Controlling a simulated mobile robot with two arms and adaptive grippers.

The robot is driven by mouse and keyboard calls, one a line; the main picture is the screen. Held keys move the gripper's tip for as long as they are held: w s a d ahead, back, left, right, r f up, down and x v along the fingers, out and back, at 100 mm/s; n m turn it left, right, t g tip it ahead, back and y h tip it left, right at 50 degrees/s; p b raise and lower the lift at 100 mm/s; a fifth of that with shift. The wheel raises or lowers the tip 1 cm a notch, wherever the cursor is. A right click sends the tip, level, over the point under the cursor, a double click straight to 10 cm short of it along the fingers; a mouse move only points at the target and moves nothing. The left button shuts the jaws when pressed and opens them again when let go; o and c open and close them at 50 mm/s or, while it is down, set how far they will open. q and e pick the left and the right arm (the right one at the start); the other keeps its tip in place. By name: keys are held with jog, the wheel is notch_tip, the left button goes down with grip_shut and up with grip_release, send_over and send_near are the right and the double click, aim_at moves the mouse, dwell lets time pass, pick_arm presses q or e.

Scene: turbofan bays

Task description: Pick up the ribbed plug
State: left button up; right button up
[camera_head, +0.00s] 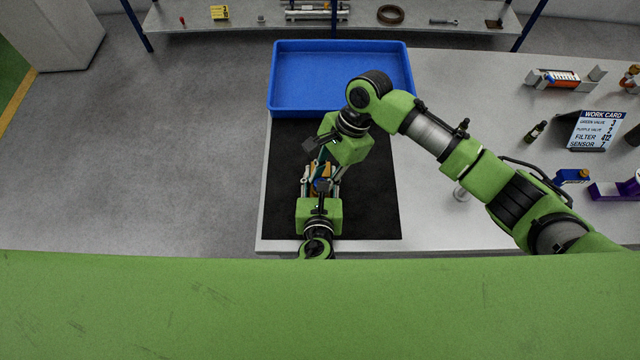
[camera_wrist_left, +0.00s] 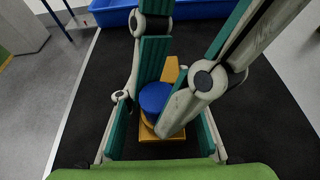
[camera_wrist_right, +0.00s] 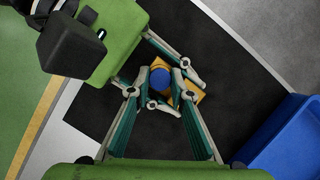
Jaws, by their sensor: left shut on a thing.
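A part with an orange-yellow body and a round blue cap (camera_wrist_left: 156,97) is between my two grippers over the black mat (camera_head: 375,205). It also shows in the right wrist view (camera_wrist_right: 160,78). I see no ribs on it, so I cannot tell if it is the ribbed plug. My left gripper (camera_head: 320,187) comes from the near side and is shut on this part. My right gripper (camera_head: 323,168) reaches in from the far side, its fingers apart around the part. The crossing fingers hide much of it.
An empty blue tray (camera_head: 290,112) stands beyond the mat. To the right on the table are a work card (camera_head: 597,130), a small dark bottle (camera_head: 535,132), a blue part (camera_head: 571,177) and a purple holder (camera_head: 612,190). A shelf with small parts stands behind.

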pick_arm(q)
jog(key=o, duration=1.5)
pick_arm(e)
notch_tip(320, 180, up, 10)
pick_arm(q)
jog(key=v, duration=1.2)
